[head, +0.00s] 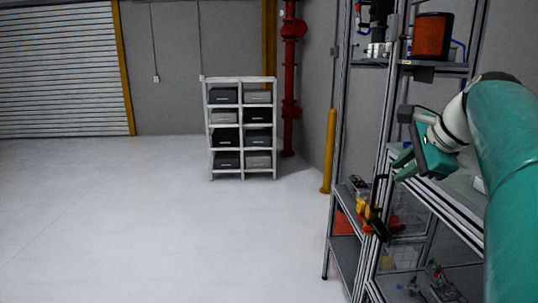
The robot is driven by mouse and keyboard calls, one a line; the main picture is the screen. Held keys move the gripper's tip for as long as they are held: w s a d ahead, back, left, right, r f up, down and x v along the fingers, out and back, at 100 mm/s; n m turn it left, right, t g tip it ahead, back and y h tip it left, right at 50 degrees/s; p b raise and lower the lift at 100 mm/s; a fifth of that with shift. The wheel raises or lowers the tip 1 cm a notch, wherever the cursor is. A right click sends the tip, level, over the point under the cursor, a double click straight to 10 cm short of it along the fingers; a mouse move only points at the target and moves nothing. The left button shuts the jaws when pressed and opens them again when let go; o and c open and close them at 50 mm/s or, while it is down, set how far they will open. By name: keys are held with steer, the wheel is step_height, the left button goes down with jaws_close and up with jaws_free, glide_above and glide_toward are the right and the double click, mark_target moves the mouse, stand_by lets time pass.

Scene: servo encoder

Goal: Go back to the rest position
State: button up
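My arm comes in from the right edge of the head view, in teal, with a white wrist joint. My gripper (402,167) is at its end, beside the metal shelf rack (343,150) and over the rack's middle level. Its teal fingers point left and are small in the view. I cannot tell the gap between them. No object shows clearly in the fingers. A black-handled tool (376,205) with yellow and red parts is just below and left of the fingers, at the rack's front edge.
An orange-and-black device (432,37) stands on the rack's upper shelf. A white shelf unit (242,128) with grey and black bins stands at the back wall. A yellow post (328,152) and a red pipe (289,80) stand behind the rack. The floor at the left is clear.

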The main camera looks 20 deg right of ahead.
steer(key=s+a+f+n+g, duration=0.1)
steer(key=s+a+f+n, duration=0.1)
steer(key=a+f+n, duration=0.55)
steer(key=s+a+f+n+g, duration=0.1)
steer(key=s+a+f+n, duration=0.2)
steer(key=a, duration=0.7)
steer(key=s+a+f+n, duration=0.3)
steer(key=a+f+n, duration=0.1)
steer(key=f+n, duration=0.1)
steer(key=s+a+f+n+h, duration=0.1)
steer(key=s+a+f+n, duration=0.3)
steer(key=f+n, duration=0.2)
steer(key=shift+s+f, duration=0.25)
steer(key=shift+f, duration=0.4)
steer(key=shift+w, duration=0.1)
